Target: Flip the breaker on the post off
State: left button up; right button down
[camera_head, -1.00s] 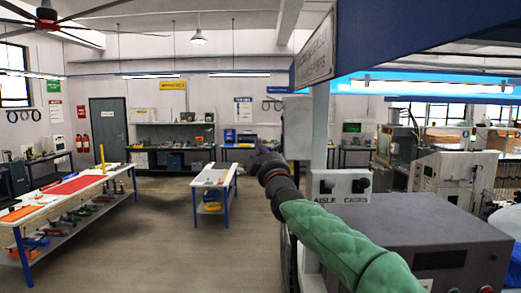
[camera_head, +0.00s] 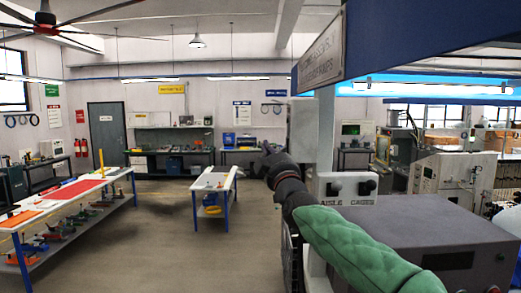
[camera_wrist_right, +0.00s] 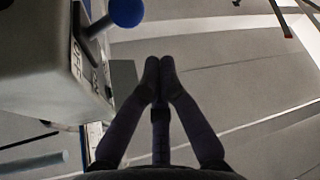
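A white post (camera_head: 325,125) stands right of centre under a blue overhead beam. A grey box (camera_head: 302,125) is on its left side, just above my right gripper (camera_head: 270,151). In the right wrist view a pale grey box (camera_wrist_right: 40,50) at the upper left has a lever with a round blue knob (camera_wrist_right: 126,12); this looks like the breaker. My left gripper is out of view.
A plate marked AISLE and CAGES, with two dark knobs (camera_head: 348,188), is low on the post, close to my right wrist. A grey cabinet (camera_head: 410,235) stands at the right front. A small table (camera_head: 215,180) is further back. The floor left of my arm is clear.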

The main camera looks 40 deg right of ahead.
jog(key=s+a+f, duration=0.1)
jog(key=s+a+f+b, duration=0.1)
jog(key=s, duration=0.1)
jog(key=shift+s+a, duration=0.15)
jog(key=shift+a, duration=0.15)
dwell(0.3)
